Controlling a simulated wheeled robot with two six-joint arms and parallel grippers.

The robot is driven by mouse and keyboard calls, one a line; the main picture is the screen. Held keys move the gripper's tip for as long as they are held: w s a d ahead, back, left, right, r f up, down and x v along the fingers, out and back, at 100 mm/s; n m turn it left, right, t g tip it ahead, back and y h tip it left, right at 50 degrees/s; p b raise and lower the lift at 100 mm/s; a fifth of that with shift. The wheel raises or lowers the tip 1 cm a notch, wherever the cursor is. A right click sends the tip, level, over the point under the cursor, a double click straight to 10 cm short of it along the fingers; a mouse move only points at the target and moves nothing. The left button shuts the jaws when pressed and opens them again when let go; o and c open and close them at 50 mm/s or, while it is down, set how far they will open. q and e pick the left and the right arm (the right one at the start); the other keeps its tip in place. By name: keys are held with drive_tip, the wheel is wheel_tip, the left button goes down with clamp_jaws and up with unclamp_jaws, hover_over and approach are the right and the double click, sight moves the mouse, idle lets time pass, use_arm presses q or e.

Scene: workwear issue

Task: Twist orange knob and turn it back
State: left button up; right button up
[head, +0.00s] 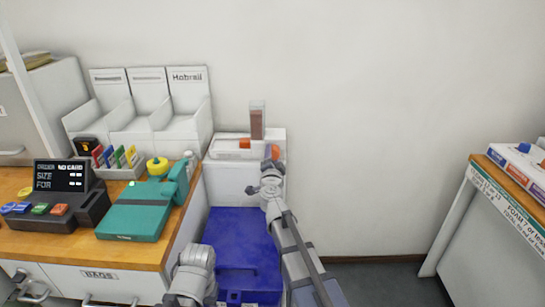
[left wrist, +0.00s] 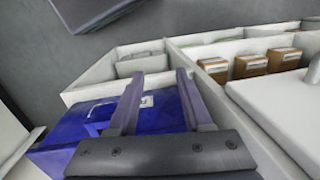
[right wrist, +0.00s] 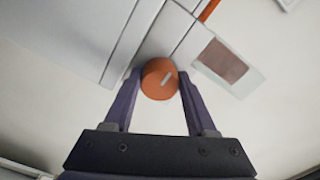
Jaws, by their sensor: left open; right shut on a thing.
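The orange knob (right wrist: 160,79) sits on a white dispenser and has a pale mark on its face. In the right wrist view my right gripper (right wrist: 159,84) has its two fingers on either side of the knob, shut on it. In the head view the right gripper (head: 271,161) reaches the right end of the white dispenser (head: 226,147), and the knob (head: 275,151) is partly hidden by it. A clear upright tube with brown contents (head: 257,122) stands on the dispenser. My left gripper (left wrist: 152,101) is open and empty over the blue bin lid.
A blue bin (head: 241,247) stands below the dispenser. A wooden counter (head: 150,251) at left holds a green press (head: 143,209) and a dark order display (head: 61,177). Another counter (head: 503,190) stands at right. Floor between is clear.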

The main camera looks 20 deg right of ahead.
drive_tip(key=o, duration=1.4)
drive_tip(key=shift+m, duration=0.3)
